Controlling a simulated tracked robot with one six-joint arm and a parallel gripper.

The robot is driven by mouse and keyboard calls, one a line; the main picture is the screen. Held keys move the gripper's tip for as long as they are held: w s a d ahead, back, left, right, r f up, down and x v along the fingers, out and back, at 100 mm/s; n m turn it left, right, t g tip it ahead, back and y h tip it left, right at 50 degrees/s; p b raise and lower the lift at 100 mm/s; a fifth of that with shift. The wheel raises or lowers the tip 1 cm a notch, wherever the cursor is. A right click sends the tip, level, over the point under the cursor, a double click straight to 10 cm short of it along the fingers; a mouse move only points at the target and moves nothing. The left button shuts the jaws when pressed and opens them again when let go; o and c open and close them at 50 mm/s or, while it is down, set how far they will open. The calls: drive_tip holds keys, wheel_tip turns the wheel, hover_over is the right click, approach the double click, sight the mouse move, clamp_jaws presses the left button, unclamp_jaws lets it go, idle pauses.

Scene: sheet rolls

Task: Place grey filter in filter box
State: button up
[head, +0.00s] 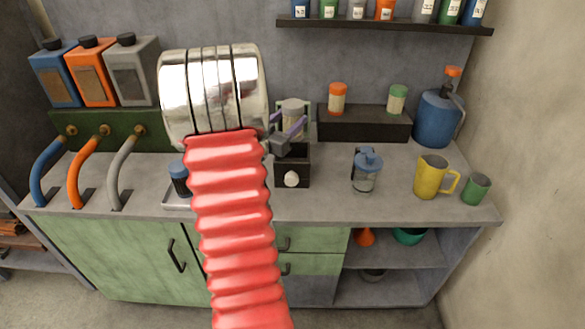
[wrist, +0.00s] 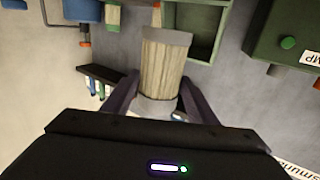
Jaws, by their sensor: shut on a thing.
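The grey filter (head: 293,106) is in my gripper (head: 288,123), upright above the worktop. In the wrist view the filter (wrist: 165,72) has a pleated cream body and grey ends, and the gripper (wrist: 158,88) has a purple finger closed on each side of it. A dark open-topped box (head: 292,180) with a pale round knob on its front stands just below my gripper; it may be the filter box. The wrist view shows an open green box (wrist: 220,45) past the filter's far end. I cannot tell whether the two are the same box. My arm hides part of the worktop.
Orange-capped (head: 338,98) and green-capped (head: 397,98) filters stand in a black block (head: 365,125). A blue jug (head: 438,118), lidded jar (head: 367,175), yellow jug (head: 432,178) and green cup (head: 475,188) stand at right. Several hoses (head: 80,175) are at left. A bottle shelf (head: 390,25) hangs above.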

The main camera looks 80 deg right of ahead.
drive_tip(key=shift+f, duration=2.85)
drive_tip(key=shift+f, duration=2.05)
drive_tip(key=shift+f, duration=0.6)
drive_tip(key=o, duration=1.3)
drive_tip(key=shift+c, duration=0.2)
drive_tip(key=shift+r, duration=0.1)
